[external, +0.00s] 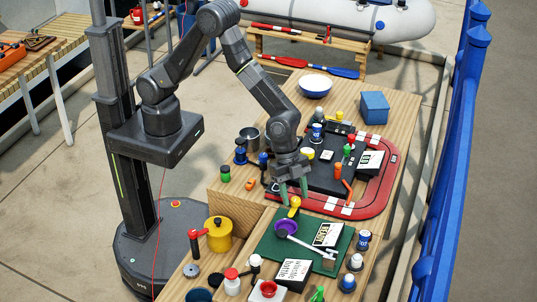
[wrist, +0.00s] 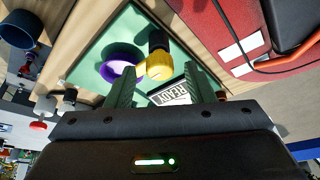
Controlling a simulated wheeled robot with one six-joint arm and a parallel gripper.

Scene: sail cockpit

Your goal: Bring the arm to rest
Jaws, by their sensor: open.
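My arm reaches out from its column over the wooden table. My gripper (external: 292,188) points down above the table, between the red mat and the green mat. In the wrist view my gripper (wrist: 165,88) shows its two green fingers spread apart with nothing held between them. Beyond the fingertips are a yellow object with a dark end (wrist: 159,62) and a purple ring-shaped item (wrist: 120,66) on the green mat (wrist: 112,38). The fingers look apart from both, though the exact height is hard to tell.
A white bowl (external: 315,85) and a blue box (external: 374,107) stand at the far end. A yellow pot (external: 218,235) and several small items crowd the near end. A blue railing (external: 447,170) runs along the right.

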